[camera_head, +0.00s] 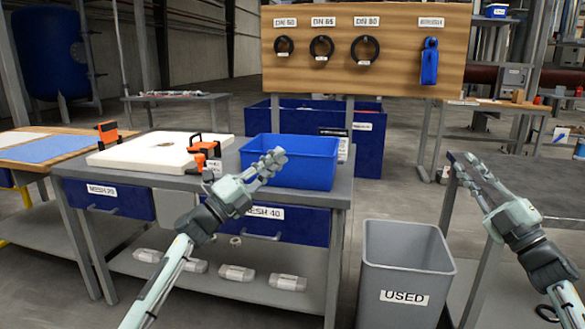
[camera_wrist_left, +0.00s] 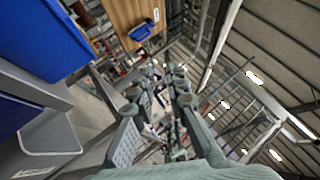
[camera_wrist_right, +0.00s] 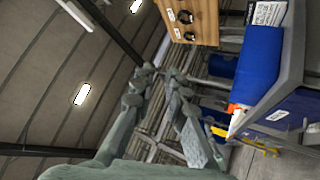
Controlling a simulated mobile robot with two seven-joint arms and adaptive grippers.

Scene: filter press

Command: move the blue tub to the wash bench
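The blue tub (camera_head: 300,165) stands upright on the right end of the grey workbench (camera_head: 345,180). It also shows at the upper left of the left wrist view (camera_wrist_left: 40,40) and at the right of the right wrist view (camera_wrist_right: 257,65). My left gripper (camera_head: 272,165) is in front of the tub in the head view, hiding part of its front. Its fingers are parted and empty; I cannot tell whether it touches the tub. My right gripper (camera_head: 470,163) is open and empty near a dark-topped bench (camera_head: 540,185) on the right. No label shows which bench is the wash bench.
A white plate (camera_head: 150,153) with orange clamps (camera_head: 204,150) lies left of the tub. A grey bin marked USED (camera_head: 405,262) stands on the floor between the workbench and the dark bench. A wooden board (camera_head: 385,85) with hanging rings stands behind, with a larger blue container (camera_head: 368,130) below.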

